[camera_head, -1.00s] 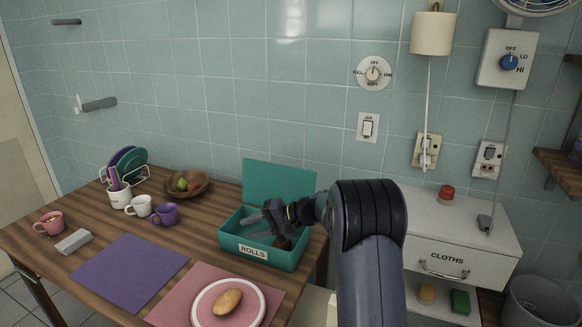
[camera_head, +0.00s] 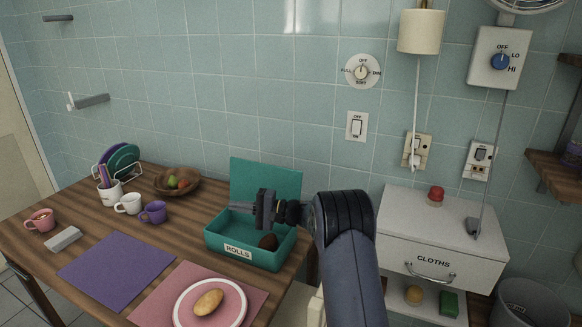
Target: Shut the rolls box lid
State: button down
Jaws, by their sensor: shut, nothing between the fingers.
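The teal rolls box (camera_head: 218,250) stands on the wooden table, with a white ROLLS label on its front. Its lid (camera_head: 247,183) is open, standing up along the back side and leaning slightly back.
A pink mat with a plate (camera_head: 240,312) and a bread roll lies in front of the box. A fruit bowl (camera_head: 158,188) and mugs stand to its left. The CLOTHS drawer unit (camera_head: 400,240) is to the right. The purple mat (camera_head: 115,268) is bare.

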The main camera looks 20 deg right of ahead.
aim_at(246, 177)
jog(key=l, duration=1.05)
jog(key=i+l, duration=0.2)
jog(key=i, duration=0.35)
